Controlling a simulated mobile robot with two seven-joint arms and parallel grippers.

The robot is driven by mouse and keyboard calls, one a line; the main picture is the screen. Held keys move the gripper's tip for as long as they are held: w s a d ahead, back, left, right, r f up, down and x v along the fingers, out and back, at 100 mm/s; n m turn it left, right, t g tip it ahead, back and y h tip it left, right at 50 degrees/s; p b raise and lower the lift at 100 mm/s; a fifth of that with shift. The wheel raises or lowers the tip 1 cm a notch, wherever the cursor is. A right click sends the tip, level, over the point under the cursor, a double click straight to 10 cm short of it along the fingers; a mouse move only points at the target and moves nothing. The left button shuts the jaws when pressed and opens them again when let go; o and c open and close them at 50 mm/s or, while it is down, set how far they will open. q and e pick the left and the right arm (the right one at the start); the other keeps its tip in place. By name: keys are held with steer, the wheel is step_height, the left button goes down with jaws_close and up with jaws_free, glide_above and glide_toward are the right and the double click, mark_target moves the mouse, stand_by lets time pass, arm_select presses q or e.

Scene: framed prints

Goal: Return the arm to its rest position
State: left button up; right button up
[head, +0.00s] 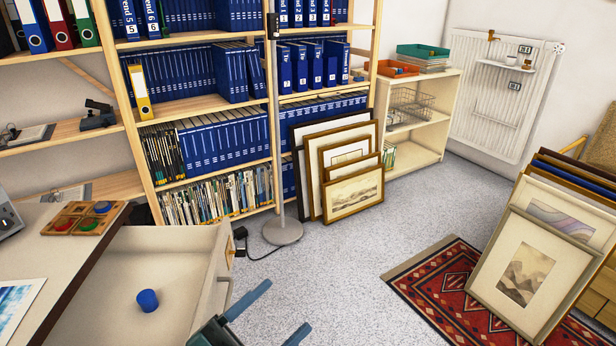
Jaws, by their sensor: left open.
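My left gripper (273,318) shows at the bottom middle of the head view, its two blue-grey fingers spread apart with nothing between them. It is over the grey floor, just right of an open drawer (188,238). A small blue cylinder (147,300) lies inside the drawer, apart from the gripper. Most of my left arm is cut off by the bottom edge. My right gripper is not in view.
A desk (62,240) with a wooden tray (84,218) of coloured pieces stands at the left. A lamp stand base (283,232) and framed prints (345,170) stand ahead by the shelves. More prints (527,270) lean at the right by a red rug (440,290). The floor between is clear.

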arm_select(q)
steer(key=s+a+f+n+y+b, duration=0.25)
steer(key=a+f+n+y, duration=0.25)
steer(key=f+n+y, duration=0.25)
steer(key=s+a+f+n+y+b, duration=0.1)
steer(key=s+a+f+n+y, duration=0.3)
steer(key=a+f+n+y, duration=0.25)
steer(key=r+g+p, duration=0.1)
steer(key=r+p, duration=0.1)
steer(key=p, duration=0.4)
steer(key=d+r+g+p, duration=0.1)
steer(key=p, duration=0.6)
steer(key=r+n+g+p, duration=0.1)
steer(key=r+p, duration=0.1)
steer(key=p, duration=0.5)
steer(key=shift+w+d+r, duration=0.25)
steer(key=shift+d+r, duration=0.05)
steer(key=shift+d, duration=0.1)
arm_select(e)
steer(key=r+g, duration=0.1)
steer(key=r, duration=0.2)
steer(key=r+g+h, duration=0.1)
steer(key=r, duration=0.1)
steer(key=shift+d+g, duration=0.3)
arm_select(q)
steer(key=shift+f, duration=0.2)
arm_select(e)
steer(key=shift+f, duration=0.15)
